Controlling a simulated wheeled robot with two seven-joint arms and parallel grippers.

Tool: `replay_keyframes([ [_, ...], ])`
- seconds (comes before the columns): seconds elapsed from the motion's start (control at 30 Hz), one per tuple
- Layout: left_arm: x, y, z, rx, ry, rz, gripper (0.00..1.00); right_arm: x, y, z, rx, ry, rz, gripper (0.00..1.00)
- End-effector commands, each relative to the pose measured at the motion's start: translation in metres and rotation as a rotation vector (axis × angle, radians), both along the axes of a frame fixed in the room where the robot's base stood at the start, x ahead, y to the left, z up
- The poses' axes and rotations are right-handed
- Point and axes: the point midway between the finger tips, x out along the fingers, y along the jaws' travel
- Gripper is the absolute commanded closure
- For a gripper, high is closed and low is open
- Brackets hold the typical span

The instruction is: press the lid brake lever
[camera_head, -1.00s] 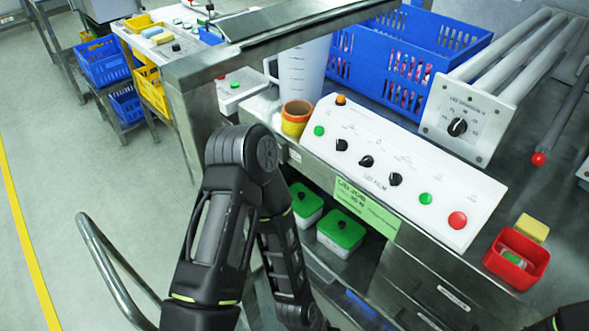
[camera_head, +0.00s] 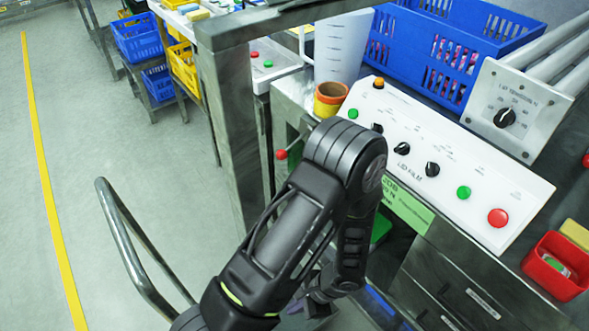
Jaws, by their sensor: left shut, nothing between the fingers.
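A red ball knob (camera_head: 281,154) shows low beside the metal post, left of my left arm. Another red knob (camera_head: 586,159) shows at the right edge, mostly cut off. I cannot tell which, if either, is the lid brake lever; no label shows it. My left arm reaches in from the bottom and bends at the elbow in front of the machine. My left gripper (camera_head: 318,301) is low, below the white panel, partly hidden behind my arm. It is shut and empty, apart from both knobs. My right gripper is out of view.
The white LID FILM panel (camera_head: 470,205) has black knobs and green and red buttons. The lid tension dial plate (camera_head: 515,112), a blue crate (camera_head: 450,50), an orange cup (camera_head: 330,98) and a red bin (camera_head: 556,268) surround it. A metal post (camera_head: 232,110) stands left; floor lies beyond.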

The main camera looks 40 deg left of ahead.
Motion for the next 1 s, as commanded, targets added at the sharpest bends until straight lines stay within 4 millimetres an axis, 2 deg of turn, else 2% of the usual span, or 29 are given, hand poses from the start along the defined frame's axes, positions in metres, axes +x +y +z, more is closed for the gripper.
replay_keyframes([
  [0.03, 0.026, 0.023, 0.006, 0.110, -0.027, -0.096, 1.00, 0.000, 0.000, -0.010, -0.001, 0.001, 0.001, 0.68],
  [0.1, 0.064, 0.053, 0.028, 0.269, -0.071, -0.217, 1.00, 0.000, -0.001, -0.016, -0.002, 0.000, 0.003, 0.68],
  [0.2, 0.120, 0.079, 0.067, 0.480, -0.158, -0.357, 1.00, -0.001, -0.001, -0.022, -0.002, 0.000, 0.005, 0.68],
  [0.3, 0.167, 0.089, 0.109, 0.654, -0.253, -0.460, 1.00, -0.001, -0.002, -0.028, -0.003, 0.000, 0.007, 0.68],
  [0.4, 0.202, 0.089, 0.146, 0.787, -0.339, -0.531, 1.00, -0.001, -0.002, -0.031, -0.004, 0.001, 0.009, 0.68],
  [0.5, 0.224, 0.085, 0.173, 0.874, -0.402, -0.576, 1.00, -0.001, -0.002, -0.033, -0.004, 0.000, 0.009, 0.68],
  [0.6, 0.234, 0.083, 0.187, 0.922, -0.437, -0.597, 1.00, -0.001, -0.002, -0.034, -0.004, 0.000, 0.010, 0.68],
  [1.0, 0.238, 0.082, 0.192, 0.935, -0.446, -0.604, 1.00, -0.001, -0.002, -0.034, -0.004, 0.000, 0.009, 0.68],
])
